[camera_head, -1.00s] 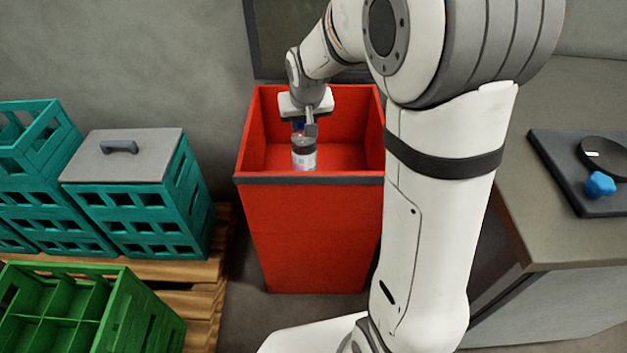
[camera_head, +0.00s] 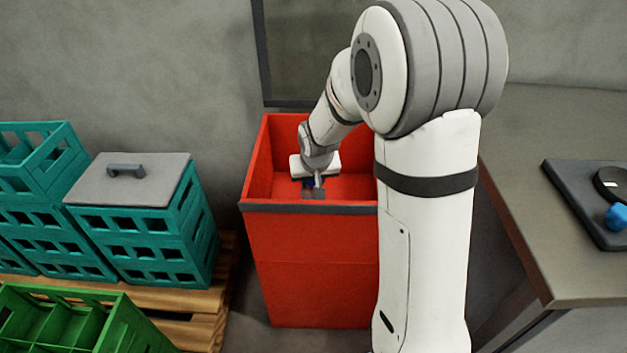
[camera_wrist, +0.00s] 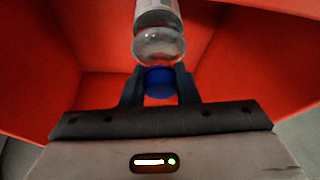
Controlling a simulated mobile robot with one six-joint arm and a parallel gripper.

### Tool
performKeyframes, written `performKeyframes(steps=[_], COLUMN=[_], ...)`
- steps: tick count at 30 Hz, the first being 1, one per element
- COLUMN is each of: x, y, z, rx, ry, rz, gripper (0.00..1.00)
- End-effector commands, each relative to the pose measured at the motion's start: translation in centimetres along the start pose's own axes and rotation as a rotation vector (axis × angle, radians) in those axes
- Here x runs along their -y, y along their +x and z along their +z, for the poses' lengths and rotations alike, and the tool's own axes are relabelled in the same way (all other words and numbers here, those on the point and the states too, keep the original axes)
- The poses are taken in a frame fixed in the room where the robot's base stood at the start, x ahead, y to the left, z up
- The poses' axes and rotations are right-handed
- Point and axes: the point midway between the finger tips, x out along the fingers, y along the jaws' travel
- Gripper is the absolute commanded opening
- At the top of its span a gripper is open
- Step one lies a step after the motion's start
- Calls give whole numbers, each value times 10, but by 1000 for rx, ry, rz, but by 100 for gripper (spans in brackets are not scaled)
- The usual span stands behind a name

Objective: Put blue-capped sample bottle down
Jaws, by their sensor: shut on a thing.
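The sample bottle (camera_wrist: 158,42) shows in the wrist view, with a clear shoulder, a pale label and a blue cap (camera_wrist: 159,82). My gripper (camera_wrist: 160,86) is shut on it at the cap end, and the bottle extends away from the fingers. In the head view my gripper (camera_head: 314,190) is down inside the open red bin (camera_head: 310,265). There the bottle's body is hidden behind the bin's front wall. I cannot tell whether the bottle touches the bin floor.
Teal crates (camera_head: 155,245), one with a grey lid (camera_head: 130,180), stand on a wooden pallet (camera_head: 215,285) at left. A green divided crate (camera_head: 85,325) is in front. A grey table (camera_head: 545,130) at right holds a dark device (camera_head: 590,200) with a blue knob (camera_head: 617,217).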

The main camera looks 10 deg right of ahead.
Motion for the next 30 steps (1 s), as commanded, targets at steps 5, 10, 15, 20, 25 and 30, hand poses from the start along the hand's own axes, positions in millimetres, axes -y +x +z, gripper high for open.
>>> performKeyframes(steps=[5,10,15,20,25,30], x=[0,0,0,0,0,0], y=[2,2,2,-1,-26,-64], z=[1,1,1,0,-2,-2], rx=[0,0,0,0,-4,-5], ry=[0,0,-1,-1,0,-2], rz=[0,0,0,0,-1,-1], gripper=[33,47,49,49,49,49])
